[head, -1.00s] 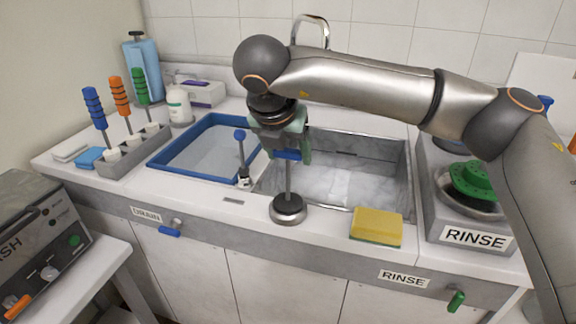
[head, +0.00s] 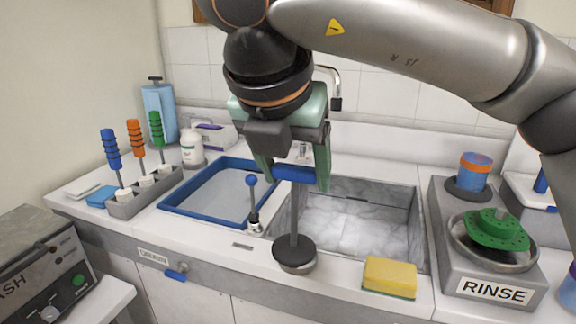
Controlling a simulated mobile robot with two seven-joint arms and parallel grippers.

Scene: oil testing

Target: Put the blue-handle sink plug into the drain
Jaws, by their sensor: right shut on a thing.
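The sink plug has a blue crossbar handle (head: 294,174), a thin grey rod and a round black-topped base (head: 294,250). My right gripper (head: 293,180) comes down from above and is shut on the blue handle, with the rod hanging upright below. The base shows over the front rim of the counter, in front of the sink; I cannot tell whether it touches the counter. The metal sink basin (head: 400,215) lies behind and right of the plug, with a pale, marbled bottom. I cannot make out the drain opening. My left gripper is not in view.
A blue-knobbed lever (head: 252,182) stands just left of the plug. A yellow sponge (head: 389,276) lies at front right. The rinse unit (head: 450,286) with a green disc (head: 492,232) stands right. A blue-rimmed basin (head: 172,208) is left. A tap (head: 336,102) rises behind.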

